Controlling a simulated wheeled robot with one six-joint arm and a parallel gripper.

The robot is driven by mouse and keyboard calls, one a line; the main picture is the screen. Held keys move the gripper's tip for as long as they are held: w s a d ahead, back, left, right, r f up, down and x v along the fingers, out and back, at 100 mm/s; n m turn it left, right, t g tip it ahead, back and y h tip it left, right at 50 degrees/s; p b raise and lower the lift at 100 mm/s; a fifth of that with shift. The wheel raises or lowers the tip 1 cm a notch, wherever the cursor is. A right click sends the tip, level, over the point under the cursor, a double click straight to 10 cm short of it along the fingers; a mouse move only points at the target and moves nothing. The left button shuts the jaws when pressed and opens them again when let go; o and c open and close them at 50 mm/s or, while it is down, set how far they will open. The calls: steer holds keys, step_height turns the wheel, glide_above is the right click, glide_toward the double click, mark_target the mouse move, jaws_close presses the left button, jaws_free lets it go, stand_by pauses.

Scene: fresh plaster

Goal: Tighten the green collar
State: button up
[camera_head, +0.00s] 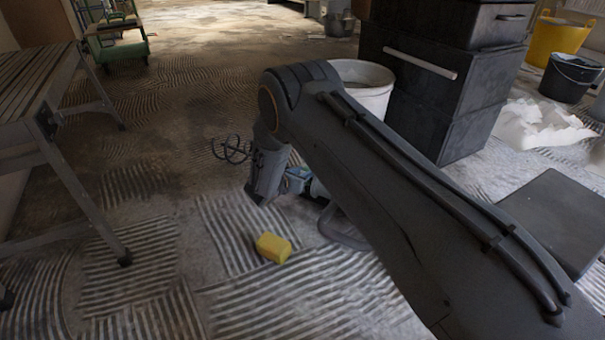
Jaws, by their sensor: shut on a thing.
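My arm (370,165) crosses the view from the lower right up to its bend, then drops to a dark lower link (265,178). I cannot make out my gripper's fingers; they seem hidden behind the arm. A small blue-grey part (297,180) shows just right of the lower link, partly covered, and I cannot tell what it belongs to.
A yellow block (273,248) lies on the ridged floor. A slatted bench (40,95) stands left, a white bucket (366,90) and dark cabinet (430,85) behind my arm. A green cart (118,40) stands far left. Yellow (556,40) and black (571,78) buckets stand far right.

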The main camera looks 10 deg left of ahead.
steer(key=shift+w+d+r+g+y+p, duration=0.25)
steer(key=shift+w+r+g+y+p, duration=0.25)
steer(key=shift+g+p, duration=0.55)
steer(key=g, duration=0.1)
steer(key=w+g+y, duration=0.1)
steer(key=shift+w+d+r+g, duration=0.15)
steer(key=shift+d+r+g, duration=0.1)
steer(key=shift+g, duration=0.1)
steer(key=shift+w+d+f+g+y+b, duration=0.15)
steer(key=shift+w+g+y+b, duration=0.25)
steer(key=shift+g+b, duration=0.3)
steer(key=shift+w+d+r+g+y+b, duration=0.1)
steer(key=shift+w+d+g+y+b, duration=0.1)
steer(key=shift+w+g+y+b, duration=0.5)
steer(key=shift+w+d+f+g+y+b, duration=0.15)
steer(key=shift+g+b, duration=0.35)
steer(key=shift+g, duration=0.4)
steer(key=shift+w+d+g+y+b, duration=0.2)
steer(key=shift+w+g+y+b, duration=0.15)
steer(key=shift+g+b, duration=0.5)
steer(key=shift+w+d+f+g+y, duration=0.2)
steer(key=shift+w+g+y, duration=0.1)
steer(key=shift+g, duration=0.55)
steer(key=o, duration=0.7)
steer(key=shift+w+d+r+p, duration=0.1)
steer(key=shift+r+p, duration=0.25)
steer(key=shift+r, duration=1.6)
steer(key=shift+w+r+p, duration=0.1)
steer(key=shift+r+p, duration=0.25)
steer(key=shift+r, duration=1.6)
